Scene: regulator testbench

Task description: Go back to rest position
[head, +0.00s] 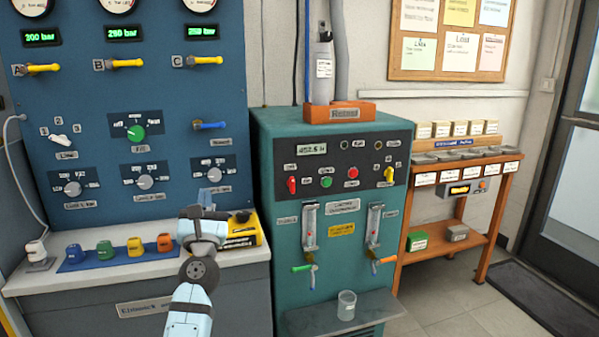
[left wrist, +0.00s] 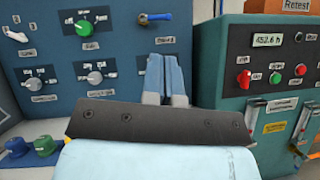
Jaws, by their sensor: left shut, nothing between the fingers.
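My left gripper (head: 205,207) is in the head view, in front of the blue panel and above the right end of the white counter. Its fingers (left wrist: 166,80) show in the left wrist view, side by side and shut, with nothing between them. They point toward the lower right part of the blue panel (head: 120,100) and appear apart from it. Part of a yellow and black device (head: 245,232) on the counter is hidden behind my gripper. My right gripper is in neither view.
A teal test cabinet (head: 262,190) stands right of my gripper; a clear beaker (head: 346,305) is on its low shelf. Several coloured knobs (head: 105,250) stand on the white counter (head: 60,280). A wooden bench (head: 470,215) is farther right. Floor (head: 460,318) shows at lower right.

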